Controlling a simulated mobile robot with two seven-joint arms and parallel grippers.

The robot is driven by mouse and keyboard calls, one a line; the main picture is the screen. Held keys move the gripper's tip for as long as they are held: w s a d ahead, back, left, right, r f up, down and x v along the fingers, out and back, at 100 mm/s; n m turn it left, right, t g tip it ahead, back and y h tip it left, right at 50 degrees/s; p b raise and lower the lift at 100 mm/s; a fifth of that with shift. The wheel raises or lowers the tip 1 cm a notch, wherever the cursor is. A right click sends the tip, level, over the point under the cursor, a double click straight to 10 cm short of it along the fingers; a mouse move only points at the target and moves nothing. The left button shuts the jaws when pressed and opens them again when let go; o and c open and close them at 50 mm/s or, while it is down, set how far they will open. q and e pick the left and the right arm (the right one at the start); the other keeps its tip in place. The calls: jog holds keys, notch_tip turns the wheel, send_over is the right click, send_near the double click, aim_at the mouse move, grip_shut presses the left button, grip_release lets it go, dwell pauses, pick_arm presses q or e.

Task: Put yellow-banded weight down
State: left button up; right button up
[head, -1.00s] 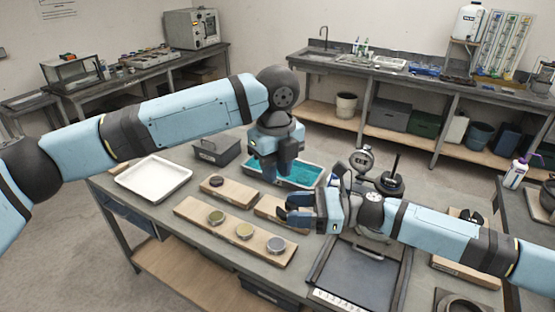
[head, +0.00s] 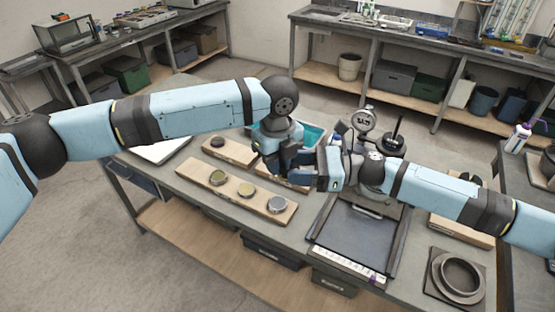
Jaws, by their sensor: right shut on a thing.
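At this size I cannot tell any yellow band on a weight. My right gripper (head: 296,171) reaches in from the right, above the small back board (head: 270,177), with its fingers toward the left. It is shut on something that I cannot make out. My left gripper (head: 270,168) points down just left of it, behind the board; its fingertips are partly hidden and its opening is unclear.
A dial gauge (head: 365,119) and a black post on a round base (head: 395,143) stand behind my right arm. A teal-lined tray (head: 310,136) is behind the grippers.

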jog(key=o, duration=1)
